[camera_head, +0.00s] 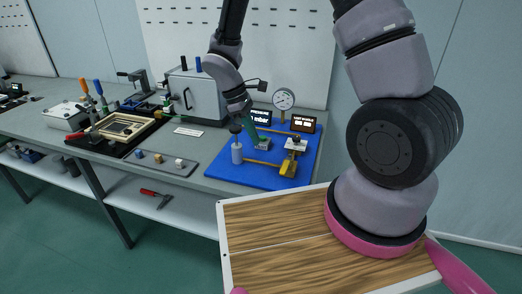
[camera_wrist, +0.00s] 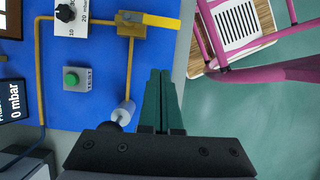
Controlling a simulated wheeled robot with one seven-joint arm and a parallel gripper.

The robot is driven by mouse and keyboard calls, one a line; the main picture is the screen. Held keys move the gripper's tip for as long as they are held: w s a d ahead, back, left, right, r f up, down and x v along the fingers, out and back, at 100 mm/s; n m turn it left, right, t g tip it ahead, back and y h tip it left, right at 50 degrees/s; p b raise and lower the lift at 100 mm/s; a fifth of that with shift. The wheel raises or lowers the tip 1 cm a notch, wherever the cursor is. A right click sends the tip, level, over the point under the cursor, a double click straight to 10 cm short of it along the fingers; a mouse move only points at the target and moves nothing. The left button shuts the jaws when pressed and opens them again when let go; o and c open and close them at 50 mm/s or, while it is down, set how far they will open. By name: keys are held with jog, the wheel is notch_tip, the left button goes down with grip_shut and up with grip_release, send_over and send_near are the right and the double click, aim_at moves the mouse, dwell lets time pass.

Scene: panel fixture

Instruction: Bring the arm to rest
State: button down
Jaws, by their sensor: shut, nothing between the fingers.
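My gripper (camera_head: 253,138) hangs above the blue panel (camera_head: 225,167) in the head view, pointing down. In the wrist view its two dark green fingers (camera_wrist: 160,72) lie together, shut, with nothing between them. They appear over the panel's edge, beside the grey cylinder (camera_wrist: 124,112) and below the yellow valve handle (camera_wrist: 160,20). In the head view the cylinder (camera_head: 237,151) stands just left of the gripper, and the yellow handle (camera_head: 289,168) is to its right. I cannot tell the exact height of the fingertips above the panel.
The panel also carries a box with a green button (camera_wrist: 72,78), a black knob (camera_wrist: 65,13), a dial gauge (camera_head: 283,98) and displays (camera_head: 303,124). A grey cabinet (camera_head: 197,95) stands behind left. A tray with small blocks (camera_head: 160,163) lies left. My wooden-topped base is front right.

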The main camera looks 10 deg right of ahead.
jog(key=d+r+m+t+y, duration=0.2)
jog(key=d+r+m, duration=0.15)
jog(key=r, duration=0.65)
jog(key=d+r+m+t+y, duration=0.1)
jog(key=d+r+m, duration=0.3)
jog(key=r, duration=0.7)
jog(key=s+d+r+m+t+y, duration=0.2)
jog(key=s+d+r+m+t, duration=0.2)
jog(key=s+r+m, duration=0.5)
notch_tip(320, 180, up, 4)
jog(key=shift+s+d+r+t+y, duration=0.15)
jog(key=shift+s+t+y, duration=0.25)
jog(key=shift+s+t, duration=0.6)
